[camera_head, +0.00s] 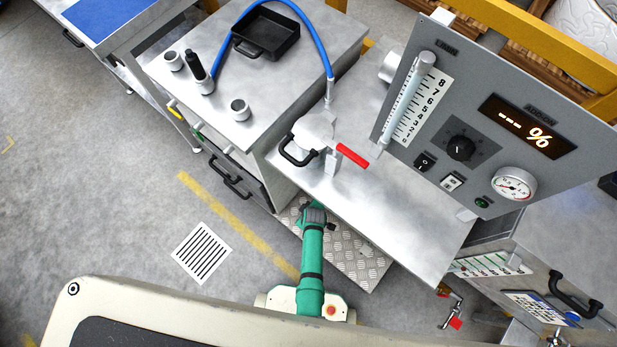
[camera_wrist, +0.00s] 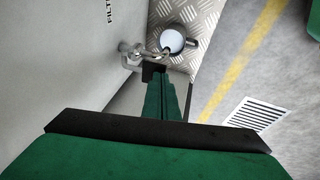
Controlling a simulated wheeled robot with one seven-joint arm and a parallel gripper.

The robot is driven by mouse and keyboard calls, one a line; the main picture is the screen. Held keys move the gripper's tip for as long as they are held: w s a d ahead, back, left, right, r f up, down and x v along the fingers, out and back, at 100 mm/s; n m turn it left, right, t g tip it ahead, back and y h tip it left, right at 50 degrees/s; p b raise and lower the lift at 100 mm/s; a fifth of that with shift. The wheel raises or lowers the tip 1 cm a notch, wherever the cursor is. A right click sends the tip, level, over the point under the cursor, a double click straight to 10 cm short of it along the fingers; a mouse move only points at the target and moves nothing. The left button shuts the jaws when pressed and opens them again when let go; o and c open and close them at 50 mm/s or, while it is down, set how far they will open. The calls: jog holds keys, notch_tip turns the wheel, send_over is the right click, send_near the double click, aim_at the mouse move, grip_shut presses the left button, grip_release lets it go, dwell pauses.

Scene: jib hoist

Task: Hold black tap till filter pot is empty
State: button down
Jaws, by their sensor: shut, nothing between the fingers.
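In the wrist view, my gripper (camera_wrist: 167,84) is shut and empty, its fingertips at a small metal tap (camera_wrist: 133,55) on a pale grey wall. A small black piece (camera_wrist: 152,70) lies at the fingertips; it may be the tap's black lever, and I cannot tell whether they touch. A round vessel (camera_wrist: 172,40) with a pale inside stands below on tread plate. In the head view, my gripper (camera_head: 313,213) is low beside the steel bench. A lidded metal vessel (camera_head: 315,130) with a black handle, possibly the filter pot, stands on the bench. Its contents are hidden.
A red lever (camera_head: 352,155) sticks out beside the lidded vessel. A grey gauge panel (camera_head: 490,110) stands at the right. A steel cabinet (camera_head: 190,95) carries a black tray (camera_head: 265,35) and small cups. Open floor (camera_head: 130,220) lies at the left.

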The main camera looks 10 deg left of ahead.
jog(key=shift+d, duration=0.1)
jog(key=v, duration=1)
jog(key=shift+w+d, duration=0.25)
jog(key=shift+w, duration=0.1)
jog(key=shift+r, duration=0.1)
jog(key=s+d+r+m+t, duration=0.3)
jog(key=s+r, duration=0.1)
jog(key=s, duration=0.2)
jog(key=s+r+m+t, duration=0.3)
jog(key=s+r, duration=0.1)
jog(key=r, duration=0.8)
jog(key=s+r+m+t+h, duration=0.1)
jog(key=s+r+m+t, duration=0.1)
jog(key=r, duration=1)
jog(key=s+r+m+t, duration=0.3)
jog(key=s+r, duration=0.4)
jog(key=r, duration=0.5)
jog(key=shift+d+r+m+t+h, duration=0.3)
jog(key=shift+d+r+m, duration=0.15)
jog(key=shift+m, duration=0.35)
